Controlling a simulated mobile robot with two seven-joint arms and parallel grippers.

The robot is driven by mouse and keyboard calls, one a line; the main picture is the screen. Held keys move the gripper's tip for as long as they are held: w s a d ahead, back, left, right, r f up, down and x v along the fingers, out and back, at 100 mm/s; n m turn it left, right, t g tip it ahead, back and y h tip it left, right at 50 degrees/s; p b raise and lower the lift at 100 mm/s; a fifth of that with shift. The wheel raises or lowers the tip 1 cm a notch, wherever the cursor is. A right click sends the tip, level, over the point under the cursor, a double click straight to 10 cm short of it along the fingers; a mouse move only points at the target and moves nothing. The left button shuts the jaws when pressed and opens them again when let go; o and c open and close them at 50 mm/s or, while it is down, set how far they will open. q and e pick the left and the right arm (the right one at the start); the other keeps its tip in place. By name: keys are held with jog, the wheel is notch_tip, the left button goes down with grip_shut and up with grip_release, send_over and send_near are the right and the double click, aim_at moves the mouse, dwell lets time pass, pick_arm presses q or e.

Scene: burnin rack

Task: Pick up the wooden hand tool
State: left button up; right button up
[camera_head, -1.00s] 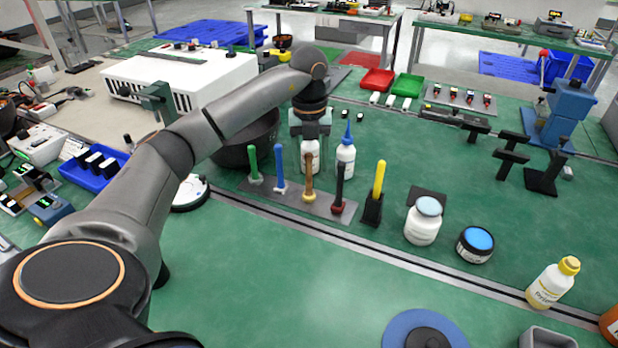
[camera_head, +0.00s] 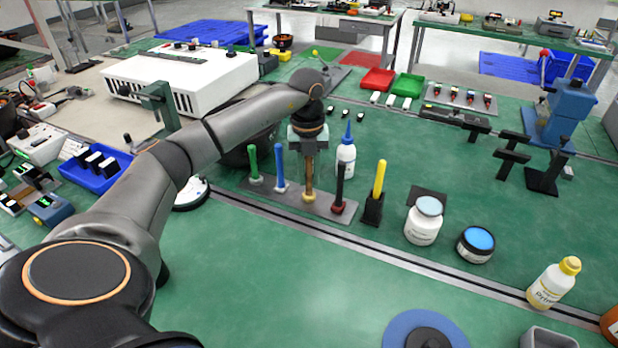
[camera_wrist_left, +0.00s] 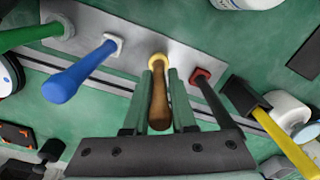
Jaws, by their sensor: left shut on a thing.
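The wooden hand tool (camera_head: 309,178) stands upright in its yellowish collar on a grey rack plate (camera_head: 325,209). My left gripper (camera_head: 309,150) reaches down from above and is shut on the upper part of its brown handle. In the left wrist view the wooden handle (camera_wrist_left: 160,103) lies between the two green fingers of my left gripper (camera_wrist_left: 159,100), and its base still sits at the plate. My right gripper does not show.
On the same plate stand a green handle (camera_head: 253,165) and a blue handle (camera_head: 280,170) to the left, and a black handle (camera_head: 339,187) close on the right. A yellow handle in a black stand (camera_head: 373,209) and a white bottle (camera_head: 346,160) are near.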

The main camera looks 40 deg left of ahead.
aim_at(310, 189)
pick_arm(q)
grip_shut()
jog(key=shift+r, duration=0.5)
notch_tip(310, 189, up, 2)
jog(key=shift+r, duration=0.15)
jog(key=s+d+r, duration=0.6)
jog(key=s+r, duration=0.3)
jog(key=s, duration=0.3)
jog(key=shift+s+d+r+p, duration=0.2)
jog(key=shift+s+r+p, duration=0.05)
jog(key=shift+r+p, duration=0.15)
dwell(1.1)
